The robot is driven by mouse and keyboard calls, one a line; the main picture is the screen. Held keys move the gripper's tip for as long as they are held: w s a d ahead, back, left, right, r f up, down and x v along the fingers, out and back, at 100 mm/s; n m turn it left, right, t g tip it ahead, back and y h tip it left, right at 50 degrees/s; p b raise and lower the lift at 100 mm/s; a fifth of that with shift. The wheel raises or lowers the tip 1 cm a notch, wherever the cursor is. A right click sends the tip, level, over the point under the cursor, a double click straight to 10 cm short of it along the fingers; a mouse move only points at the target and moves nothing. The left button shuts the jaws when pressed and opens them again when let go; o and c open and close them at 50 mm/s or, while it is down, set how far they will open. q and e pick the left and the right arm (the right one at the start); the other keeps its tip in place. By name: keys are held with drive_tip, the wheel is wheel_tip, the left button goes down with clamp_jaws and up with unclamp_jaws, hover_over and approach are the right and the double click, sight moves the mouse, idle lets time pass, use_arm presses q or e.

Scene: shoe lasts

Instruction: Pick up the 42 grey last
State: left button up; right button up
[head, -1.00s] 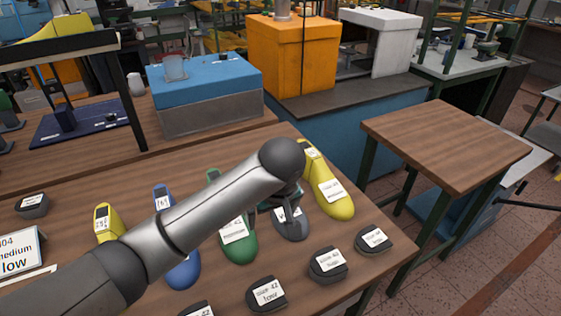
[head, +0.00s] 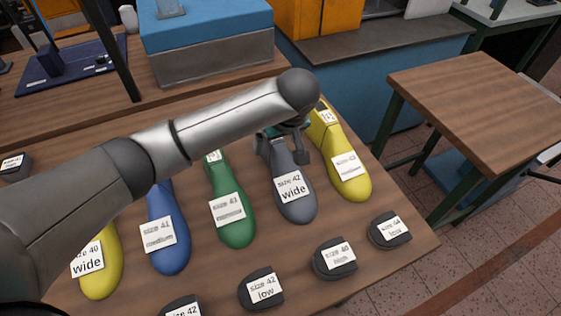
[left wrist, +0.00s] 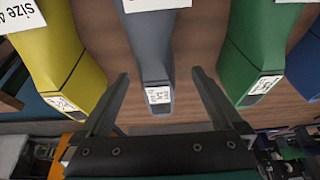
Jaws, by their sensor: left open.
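The grey last (head: 299,211), labelled "size 42 wide", lies on the table between the green and yellow lasts. Its far end is partly hidden by my left arm and gripper. My left gripper (head: 284,146) is at that far end. In the left wrist view the open fingers (left wrist: 160,76) lie one on each side of the narrow end of the grey last (left wrist: 152,52), with a visible gap on both sides. I cannot tell how far down the fingers reach. My right gripper is not in view.
A green last (head: 236,233) lies left of the grey one and a yellow last (head: 352,188) lies right of it, both close by. A blue last (head: 168,259) and another yellow last (head: 103,281) lie further left. Several dark labelled blocks, one marked "low" (head: 262,275), line the front edge.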

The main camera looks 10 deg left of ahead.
sight(276, 150)
use_arm(q)
drive_tip(key=shift+d+b+x, duration=0.1)
drive_tip(key=shift+b+x, duration=0.3)
drive_tip(key=shift+x, duration=1.15)
drive_tip(key=shift+d+b+x, duration=0.15)
drive_tip(key=shift+b+x, duration=0.2)
drive_tip(key=shift+x, duration=1.2)
drive_tip(key=shift+w, duration=0.15)
clamp_jaws()
